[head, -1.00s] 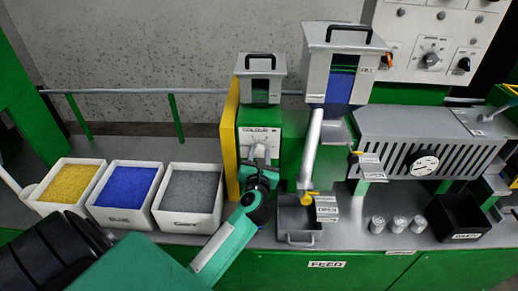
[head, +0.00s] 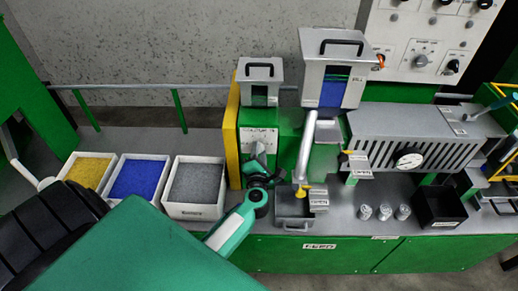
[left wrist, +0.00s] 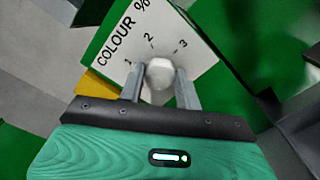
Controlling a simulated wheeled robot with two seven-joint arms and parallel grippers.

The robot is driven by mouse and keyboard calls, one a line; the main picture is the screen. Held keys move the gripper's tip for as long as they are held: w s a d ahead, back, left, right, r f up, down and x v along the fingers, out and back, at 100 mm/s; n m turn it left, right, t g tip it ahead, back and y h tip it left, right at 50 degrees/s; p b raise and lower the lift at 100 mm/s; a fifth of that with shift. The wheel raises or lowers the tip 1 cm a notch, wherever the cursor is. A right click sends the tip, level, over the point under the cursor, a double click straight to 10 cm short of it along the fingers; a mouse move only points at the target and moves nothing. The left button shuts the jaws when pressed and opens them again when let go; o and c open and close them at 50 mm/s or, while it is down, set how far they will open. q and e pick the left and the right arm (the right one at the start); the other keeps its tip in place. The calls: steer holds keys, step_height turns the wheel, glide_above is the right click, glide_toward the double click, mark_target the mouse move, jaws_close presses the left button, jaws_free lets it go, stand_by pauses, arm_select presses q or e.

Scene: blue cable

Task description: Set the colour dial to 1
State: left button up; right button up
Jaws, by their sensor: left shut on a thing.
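The colour dial's white plate (left wrist: 150,42), marked "COLOUR %" with 1, 2 and 3, is on the front of a green housing. The plate also shows in the head view (head: 258,136). The pale dial knob (left wrist: 159,80) sits below the numbers in the left wrist view. My left gripper (left wrist: 160,84) has one finger on each side of the knob and is shut on it. In the head view the left gripper (head: 257,158) covers the knob. I cannot make out which number the knob points to. My right gripper is not in view.
Bins of yellow (head: 88,171), blue (head: 139,178) and grey granules (head: 197,183) stand left of the housing. A yellow panel (head: 231,142) borders the housing's left side. A grey tray (head: 293,220) and several small metal cups (head: 384,212) are to the right.

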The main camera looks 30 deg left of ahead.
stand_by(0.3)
arm_select(q)
steer(key=o, duration=1)
steer(key=shift+c, duration=0.2)
steer(key=shift+s+d+f, duration=0.15)
steer(key=shift+s+d, duration=0.05)
steer(key=shift+s, duration=0.1)
steer(key=b+v, duration=0.3)
steer(key=v, duration=1)
steer(key=shift+d, duration=0.1)
